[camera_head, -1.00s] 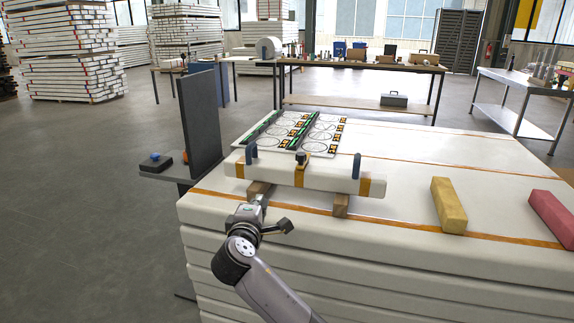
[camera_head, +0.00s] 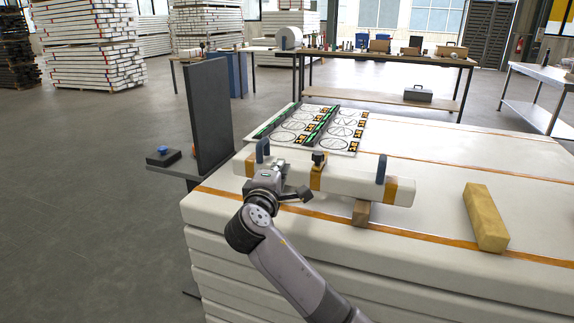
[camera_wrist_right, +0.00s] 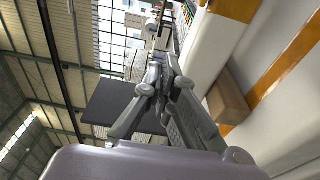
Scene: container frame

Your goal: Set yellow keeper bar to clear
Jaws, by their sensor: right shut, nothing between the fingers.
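A yellow bar (camera_head: 485,217) lies on the right part of the white stack's top, apart from my gripper; I take it as the keeper bar. A white beam (camera_head: 345,185) with orange-yellow bands, two blue handles and a black knob (camera_head: 318,158) rests on wooden blocks along the stack's near edge. My right gripper (camera_head: 264,172) is in front of the beam's left end, covering part of it. In the right wrist view the right gripper's fingers (camera_wrist_right: 163,38) are shut and empty, beside the beam. I cannot tell if they touch it. My left gripper is not in view.
A printed sheet (camera_head: 310,128) with circles lies behind the beam. A dark upright panel (camera_head: 208,115) and a shelf with a blue button (camera_head: 163,150) stand left of the stack. A wooden block (camera_head: 361,212) supports the beam. The stack's top is clear between beam and yellow bar.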

